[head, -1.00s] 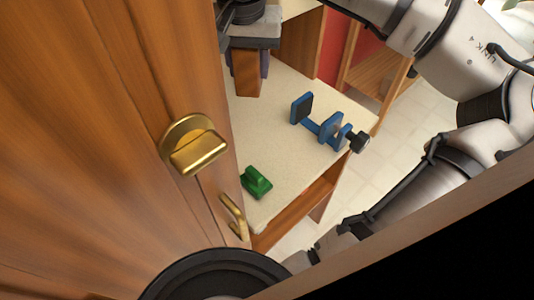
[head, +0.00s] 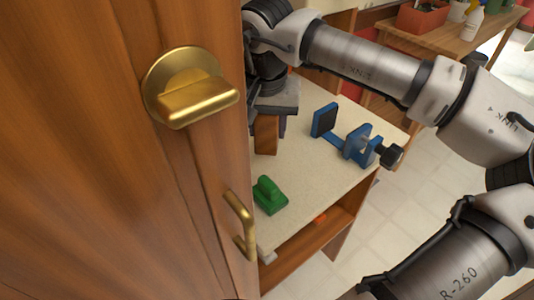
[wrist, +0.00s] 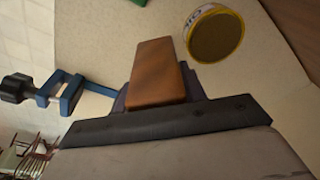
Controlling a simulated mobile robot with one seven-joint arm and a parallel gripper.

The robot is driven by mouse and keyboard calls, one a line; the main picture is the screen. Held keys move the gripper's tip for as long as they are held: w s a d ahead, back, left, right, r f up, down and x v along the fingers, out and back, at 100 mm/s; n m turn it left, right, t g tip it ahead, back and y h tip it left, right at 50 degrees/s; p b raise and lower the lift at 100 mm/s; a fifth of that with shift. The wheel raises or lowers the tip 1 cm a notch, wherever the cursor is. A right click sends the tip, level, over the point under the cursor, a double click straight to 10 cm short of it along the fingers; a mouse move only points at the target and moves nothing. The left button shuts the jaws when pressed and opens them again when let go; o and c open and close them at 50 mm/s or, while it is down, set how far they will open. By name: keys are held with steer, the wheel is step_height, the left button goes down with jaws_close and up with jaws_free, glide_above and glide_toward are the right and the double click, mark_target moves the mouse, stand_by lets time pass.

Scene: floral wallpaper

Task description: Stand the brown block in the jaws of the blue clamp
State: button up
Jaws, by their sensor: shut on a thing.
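My gripper (head: 268,122) is shut on the brown block (head: 266,138), which points down from it over the pale worktop. In the wrist view the block (wrist: 158,70) sits between the purple fingers of my gripper (wrist: 157,92). Whether its lower end touches the top is unclear. The blue clamp (head: 334,144) lies on the worktop to the right of the block, apart from it. Its flat jaw and screw-side jaw stand with an empty gap between them, and a black knob is at its right end. The clamp also shows at the left of the wrist view (wrist: 71,96).
A green object (head: 269,195) sits near the worktop's front left. A yellow-rimmed round tin (wrist: 214,34) stands close to the block in the wrist view. A wooden door (head: 110,200) with brass handles hides the left. Another table (head: 455,38) holds bottles and a red box.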

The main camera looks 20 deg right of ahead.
mark_target(267, 144)
steer(key=shift+f+b, duration=1.45)
steer(key=shift+f, duration=0.85)
steer(key=shift+f, duration=0.2)
steer(key=o, duration=0.7)
steer(key=shift+o, duration=0.2)
steer(key=shift+r, duration=0.1)
